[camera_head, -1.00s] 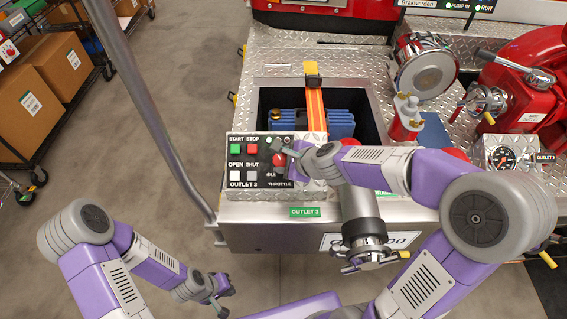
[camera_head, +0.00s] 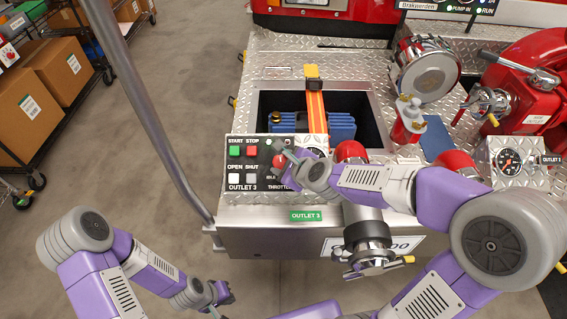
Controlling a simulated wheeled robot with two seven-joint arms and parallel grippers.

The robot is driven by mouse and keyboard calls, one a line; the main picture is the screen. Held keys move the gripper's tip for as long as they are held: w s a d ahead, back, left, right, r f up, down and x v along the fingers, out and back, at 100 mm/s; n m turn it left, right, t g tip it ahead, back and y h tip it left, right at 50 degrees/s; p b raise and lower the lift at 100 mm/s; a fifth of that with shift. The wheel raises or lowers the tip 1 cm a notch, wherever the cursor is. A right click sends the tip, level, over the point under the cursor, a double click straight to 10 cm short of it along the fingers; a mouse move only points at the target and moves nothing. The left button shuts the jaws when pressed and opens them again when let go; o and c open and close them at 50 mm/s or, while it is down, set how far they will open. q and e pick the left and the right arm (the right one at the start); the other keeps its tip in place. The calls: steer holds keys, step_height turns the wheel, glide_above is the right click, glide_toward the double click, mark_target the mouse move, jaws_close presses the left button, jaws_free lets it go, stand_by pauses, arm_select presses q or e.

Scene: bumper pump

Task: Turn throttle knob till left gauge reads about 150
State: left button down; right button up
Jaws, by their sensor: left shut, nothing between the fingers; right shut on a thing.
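The control panel (camera_head: 246,188) stands on the pump's front edge, with START, STOP, OPEN and SHUT buttons and a THROTTLE label. The red throttle knob (camera_head: 279,161) is at its right side. My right gripper (camera_head: 277,153) is shut on the knob and partly covers it. No other gauge is clear in this view. My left gripper (camera_head: 222,305) is shut and empty, low in front of the bumper, away from the panel.
An open bay (camera_head: 370,119) behind the panel holds a blue case (camera_head: 341,126) under an orange strap. A red-and-white bottle (camera_head: 408,119) stands to its right. A steel pipe outlet (camera_head: 366,236) projects below my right arm. A grey pole (camera_head: 155,115) rises at the left.

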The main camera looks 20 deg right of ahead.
steer(key=shift+a+m+t+h, duration=0.1)
steer(key=shift+m+t+h, duration=0.2)
steer(key=shift+m, duration=0.5)
steer(key=o, duration=0.8)
steer(key=shift+p+v, duration=1.15)
steer(key=shift+v, duration=2.7)
steer(key=shift+a, duration=0.1)
